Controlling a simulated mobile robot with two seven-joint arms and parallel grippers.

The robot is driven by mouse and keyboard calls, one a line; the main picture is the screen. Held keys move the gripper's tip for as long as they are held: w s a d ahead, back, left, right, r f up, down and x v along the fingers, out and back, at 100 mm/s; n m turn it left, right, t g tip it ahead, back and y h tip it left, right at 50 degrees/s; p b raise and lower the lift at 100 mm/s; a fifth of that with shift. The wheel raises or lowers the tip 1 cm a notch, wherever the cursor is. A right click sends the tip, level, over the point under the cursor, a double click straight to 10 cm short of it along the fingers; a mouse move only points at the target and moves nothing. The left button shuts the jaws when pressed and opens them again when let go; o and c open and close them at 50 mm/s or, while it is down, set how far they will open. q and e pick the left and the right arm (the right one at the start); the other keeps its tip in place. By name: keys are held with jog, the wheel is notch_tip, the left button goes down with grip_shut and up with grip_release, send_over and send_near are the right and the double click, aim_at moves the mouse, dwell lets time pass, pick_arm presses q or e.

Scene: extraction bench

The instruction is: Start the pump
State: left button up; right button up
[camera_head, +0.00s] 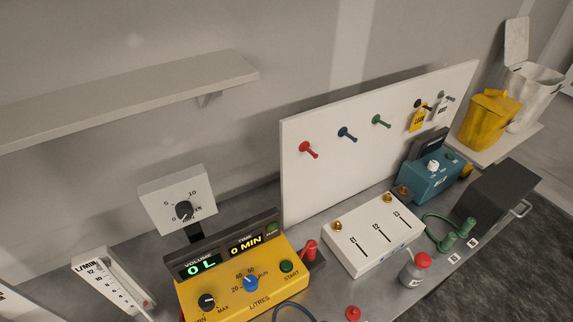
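A yellow unit (228,303), which looks like the pump, stands on the bench at the lower middle. Its displays read VOLUME 0 L (201,267) and TIME 0 MIN (246,243). A green START button (286,266) is on the right of its sloped face. A black knob (207,302) marked MIN and MAX is at the left. Neither of my grippers is in view.
A timer dial (184,209) stands behind the yellow unit, and a flow gauge (115,287) to its left. A red-topped piece (310,251) is close right of START. A white box (370,238), bottle (415,271) and teal unit (430,180) stand farther right. A shelf (130,98) overhangs.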

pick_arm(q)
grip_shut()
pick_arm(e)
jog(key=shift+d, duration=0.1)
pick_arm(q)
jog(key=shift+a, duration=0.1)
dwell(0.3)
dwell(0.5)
